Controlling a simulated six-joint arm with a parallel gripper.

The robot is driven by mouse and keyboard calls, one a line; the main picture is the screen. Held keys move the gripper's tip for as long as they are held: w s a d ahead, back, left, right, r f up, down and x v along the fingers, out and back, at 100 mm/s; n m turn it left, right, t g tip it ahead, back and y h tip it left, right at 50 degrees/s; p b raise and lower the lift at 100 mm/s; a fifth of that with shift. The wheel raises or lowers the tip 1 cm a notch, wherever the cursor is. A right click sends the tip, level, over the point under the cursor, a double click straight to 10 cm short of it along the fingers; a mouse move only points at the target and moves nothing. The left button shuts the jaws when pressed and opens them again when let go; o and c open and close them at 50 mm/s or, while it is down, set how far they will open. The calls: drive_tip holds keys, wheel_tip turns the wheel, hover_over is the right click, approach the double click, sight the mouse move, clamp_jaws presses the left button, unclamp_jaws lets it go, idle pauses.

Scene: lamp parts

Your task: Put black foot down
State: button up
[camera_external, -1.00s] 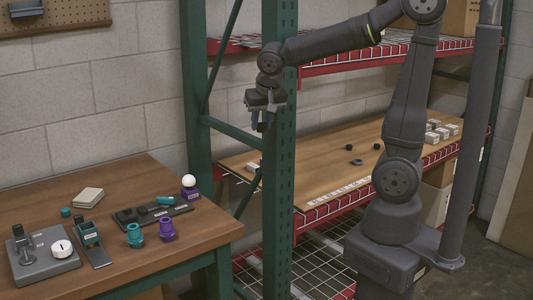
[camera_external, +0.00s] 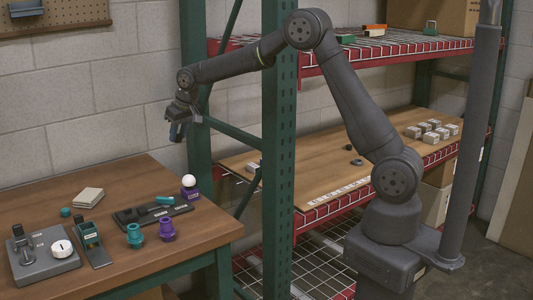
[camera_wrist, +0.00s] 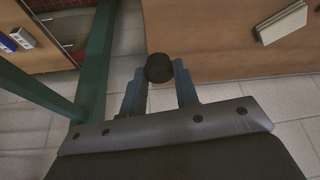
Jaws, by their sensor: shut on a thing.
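The black foot (camera_wrist: 159,68) is a small dark round piece. My gripper (camera_wrist: 160,84) is shut on it at the fingertips in the wrist view. In the external view my gripper (camera_external: 178,132) hangs in the air above and behind the right part of the wooden table (camera_external: 120,180). The foot is too small and dark to make out there. A black tray (camera_external: 180,209) lies on the table below the gripper. It bears dark pieces and a teal piece (camera_external: 165,199).
Teal (camera_external: 135,236) and purple (camera_external: 166,230) parts stand before the tray. A white ball on a purple base (camera_external: 189,187) stands at the table's right edge. A grey fixture (camera_external: 42,255) is at front left. A green rack post (camera_external: 279,150) stands between the table and my base.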

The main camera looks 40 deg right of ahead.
drive_tip(key=n, duration=0.2)
hover_over(165, 180)
drive_tip(key=s, duration=0.2)
wheel_tip(165, 180, down, 7)
drive_tip(key=shift+y, duration=0.3)
drive_tip(key=shift+w+d+f, duration=0.1)
drive_tip(key=shift+d+f, duration=0.05)
drive_tip(key=shift+f, duration=1.85)
drive_tip(key=shift+w+d+f, duration=0.1)
drive_tip(key=shift+f, duration=1.9)
drive_tip(key=shift+f, duration=0.15)
drive_tip(key=o, duration=0.9)
drive_tip(key=shift+o, duration=0.2)
drive_tip(key=shift+r, duration=0.55)
drive_tip(key=v, duration=1.1)
drive_tip(key=shift+r, duration=0.1)
